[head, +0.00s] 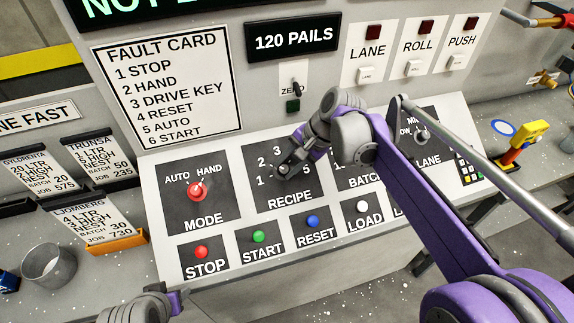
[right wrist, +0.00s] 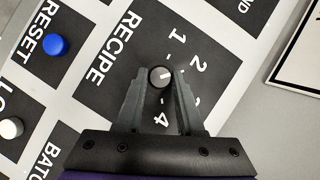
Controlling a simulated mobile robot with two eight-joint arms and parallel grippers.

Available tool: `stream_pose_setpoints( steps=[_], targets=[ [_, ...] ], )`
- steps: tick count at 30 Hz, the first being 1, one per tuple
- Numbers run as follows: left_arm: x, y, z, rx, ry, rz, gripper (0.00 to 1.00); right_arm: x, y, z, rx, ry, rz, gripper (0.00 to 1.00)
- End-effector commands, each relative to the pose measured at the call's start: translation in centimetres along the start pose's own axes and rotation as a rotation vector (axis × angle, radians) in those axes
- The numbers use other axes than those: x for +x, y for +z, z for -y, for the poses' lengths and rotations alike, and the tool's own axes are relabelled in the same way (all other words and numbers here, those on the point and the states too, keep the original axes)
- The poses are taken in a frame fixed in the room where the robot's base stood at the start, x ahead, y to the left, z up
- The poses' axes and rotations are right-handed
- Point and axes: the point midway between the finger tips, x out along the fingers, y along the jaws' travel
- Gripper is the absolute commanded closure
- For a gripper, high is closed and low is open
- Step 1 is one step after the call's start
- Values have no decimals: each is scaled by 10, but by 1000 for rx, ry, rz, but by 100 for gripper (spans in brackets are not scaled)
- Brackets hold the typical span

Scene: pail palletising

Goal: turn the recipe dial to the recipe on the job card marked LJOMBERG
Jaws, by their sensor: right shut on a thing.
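The recipe dial (right wrist: 160,76) is a small round grey knob with a white mark, on the black RECIPE plate (head: 262,200). In the right wrist view its mark points right, roughly toward the 2. My right gripper (head: 287,170) is shut on the dial, one finger on each side. It hides part of the number ring in the head view. The LJOMBERG card (head: 82,219) stands in an orange holder at lower left; I read 4 LTR, 1 HIGH, NEST, batch 30, job 730. My left gripper (head: 175,301) shows only partly at the bottom edge; its fingers are unclear.
The red MODE knob (head: 197,191) is left of the dial. STOP (head: 201,252), START (head: 258,236), RESET (head: 312,221) and LOAD (head: 362,207) buttons sit just below. A FAULT CARD (head: 170,85) is above. A grey cup (head: 49,265) stands at lower left.

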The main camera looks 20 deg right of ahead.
Motion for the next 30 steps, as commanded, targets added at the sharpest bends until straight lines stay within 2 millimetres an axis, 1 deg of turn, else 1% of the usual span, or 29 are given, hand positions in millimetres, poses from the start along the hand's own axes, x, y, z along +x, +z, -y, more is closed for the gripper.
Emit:
stream_pose_setpoints(
  steps=[8, 9, 11, 12, 14, 21, 24, 26, 29, 30],
  targets=[
    [0, 0, 0, 0, 0, 0, 50, 0, 0, 0, 0, -1, -1, 100],
    [0, 0, 0, 0, 0, 0, 50, 0, 0, 0, 0, -1, -1, 62],
    [0, 0, 0, 0, 0, 0, 50, 0, 0, 0, 0, -1, -1, 51],
    [0, 0, 0, 0, 0, 0, 50, 0, 0, 0, 0, -1, -1, 44],
    [0, 0, 0, 0, 0, 0, 50, 0, 0, 0, 0, -1, -1, 33],
    [0, 0, 0, 0, 0, 0, 50, 0, 0, 0, -1, 0, 0, 33],
    [0, 0, 0, 0, 0, 0, 50, -3, 0, 0, 0, 0, -1, 33],
    [0, 0, 0, 0, 0, 0, 50, -8, 0, 0, 1, 0, -1, 33],
    [-1, -1, 0, 0, 0, -1, 50, -24, 0, 0, 1, 0, -2, 33],
    [-2, -2, 0, 0, 0, -1, 50, -33, 0, 0, 2, -1, -3, 33]
  ],
)
